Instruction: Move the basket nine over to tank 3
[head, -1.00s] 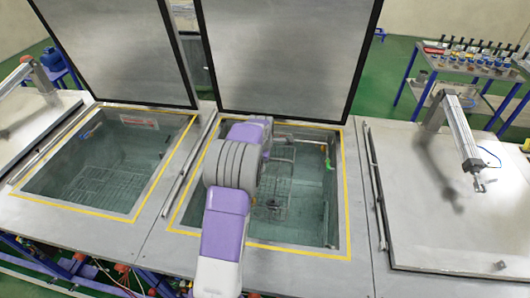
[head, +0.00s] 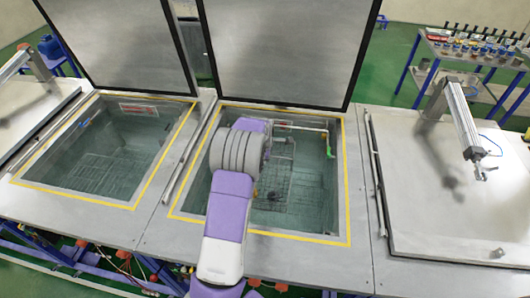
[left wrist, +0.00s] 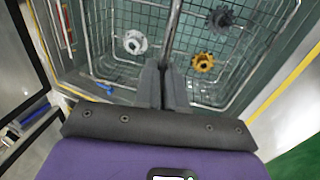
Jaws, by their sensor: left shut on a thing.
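In the left wrist view, my left gripper (left wrist: 163,80) is shut on the thin upright bar of the wire basket (left wrist: 185,45). A pale gear (left wrist: 135,42), a dark gear (left wrist: 221,18) and a gold gear (left wrist: 203,62) lie in the basket. In the head view the basket (head: 278,182) is inside the walls of the open middle tank (head: 315,185), partly hidden by my left arm. My left gripper's fingers are hidden there behind the wrist. I cannot read a tank number or basket label. My right gripper is in neither view.
The left tank (head: 110,150) is also open, its lid (head: 120,45) raised. The middle tank's lid (head: 285,50) stands up behind it. A closed lid (head: 440,190) with a pneumatic cylinder (head: 464,125) lies at right. A side table (head: 475,50) holds small parts.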

